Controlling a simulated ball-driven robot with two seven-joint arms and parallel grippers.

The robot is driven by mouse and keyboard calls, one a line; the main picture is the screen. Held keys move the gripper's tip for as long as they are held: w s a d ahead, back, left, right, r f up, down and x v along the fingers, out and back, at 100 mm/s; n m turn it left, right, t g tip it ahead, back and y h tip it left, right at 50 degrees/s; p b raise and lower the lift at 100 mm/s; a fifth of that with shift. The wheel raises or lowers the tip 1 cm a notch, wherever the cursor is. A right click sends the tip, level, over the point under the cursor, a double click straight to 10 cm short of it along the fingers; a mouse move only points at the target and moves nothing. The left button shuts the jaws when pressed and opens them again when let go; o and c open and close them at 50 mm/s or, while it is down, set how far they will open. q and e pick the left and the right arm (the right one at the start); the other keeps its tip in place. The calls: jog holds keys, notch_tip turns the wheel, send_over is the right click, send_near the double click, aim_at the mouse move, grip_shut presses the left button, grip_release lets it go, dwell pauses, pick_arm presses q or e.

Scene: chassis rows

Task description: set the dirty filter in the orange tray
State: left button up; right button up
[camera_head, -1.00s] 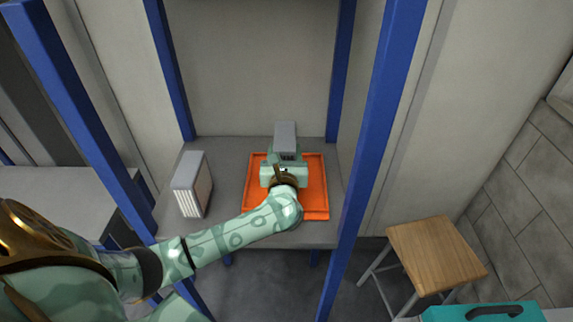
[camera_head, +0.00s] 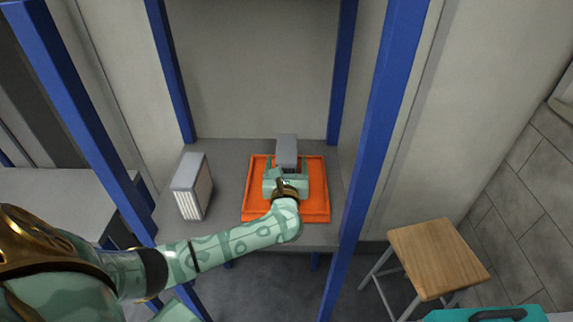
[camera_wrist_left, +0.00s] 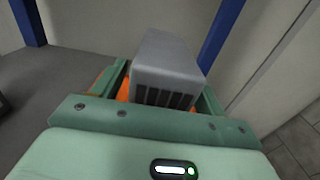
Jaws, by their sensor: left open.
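The dirty filter (camera_head: 287,146), a grey box with dark slats, stands upright over the back middle of the orange tray (camera_head: 255,205). It also shows in the left wrist view (camera_wrist_left: 168,62), with orange tray surface (camera_wrist_left: 123,93) beside it. My left gripper (camera_head: 287,168) is open at the near side of the filter, with a finger on each side of it. A gap shows between the filter and the left finger in the wrist view. The filter's foot is hidden by my gripper, so its contact with the tray is not seen. My right gripper is not in view.
A second filter (camera_head: 192,186) with pale slats stands on the grey shelf (camera_head: 227,158), left of the tray. Blue posts (camera_head: 373,150) frame the bay. A wooden stool (camera_head: 437,257) and a teal case (camera_head: 485,314) are at the lower right.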

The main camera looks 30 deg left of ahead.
pick_arm(q)
jog(key=shift+r, duration=0.1)
jog(key=v, duration=1.2)
